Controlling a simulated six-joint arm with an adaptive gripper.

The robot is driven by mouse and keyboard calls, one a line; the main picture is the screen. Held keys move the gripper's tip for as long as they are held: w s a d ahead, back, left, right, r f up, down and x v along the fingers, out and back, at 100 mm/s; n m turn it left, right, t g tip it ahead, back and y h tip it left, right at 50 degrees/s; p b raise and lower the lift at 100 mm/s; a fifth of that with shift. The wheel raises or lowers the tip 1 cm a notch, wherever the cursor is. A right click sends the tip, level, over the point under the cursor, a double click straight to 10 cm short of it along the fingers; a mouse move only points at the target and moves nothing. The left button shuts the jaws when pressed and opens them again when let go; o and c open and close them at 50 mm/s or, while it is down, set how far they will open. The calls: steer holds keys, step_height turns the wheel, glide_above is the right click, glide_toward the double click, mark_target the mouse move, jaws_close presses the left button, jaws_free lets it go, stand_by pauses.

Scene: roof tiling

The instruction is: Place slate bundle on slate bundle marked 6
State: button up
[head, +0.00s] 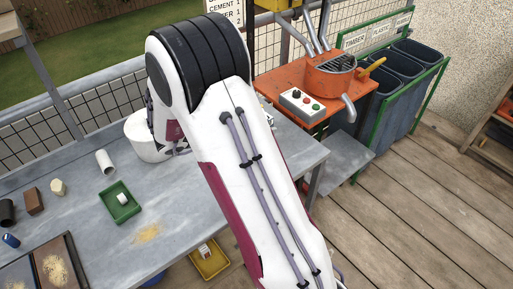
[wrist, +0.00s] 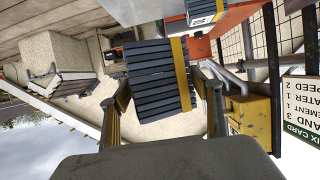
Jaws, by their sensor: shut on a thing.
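My gripper (wrist: 165,88) is shut on a dark grey slate bundle (wrist: 150,94) with a yellow strap near its right side in the wrist view. A finger shows on each side of the bundle. Beyond it, at the top edge of the wrist view, is a blue-grey object (wrist: 199,5) with a white label and a yellow band. It may be another slate bundle, but it is cut off and its marking is unreadable. In the head view my arm hides the gripper and held bundle. No bundle marked 6 can be made out.
A grey workbench (head: 190,215) holds a green tray (head: 121,213), a white bucket (head: 140,150) and small pieces. An orange mixer (head: 330,77) on an orange table and several dark bins (head: 395,85) stand behind. A yellow crate (head: 222,268) sits low beside the bench. Plank floor is clear at right.

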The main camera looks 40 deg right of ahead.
steer(key=shift+f, duration=2.5)
steer(key=shift+f, duration=1.9)
steer(key=shift+f, duration=0.1)
steer(key=o, duration=1.6)
steer(key=shift+a, duration=0.1)
steer(key=shift+v, duration=5.95)
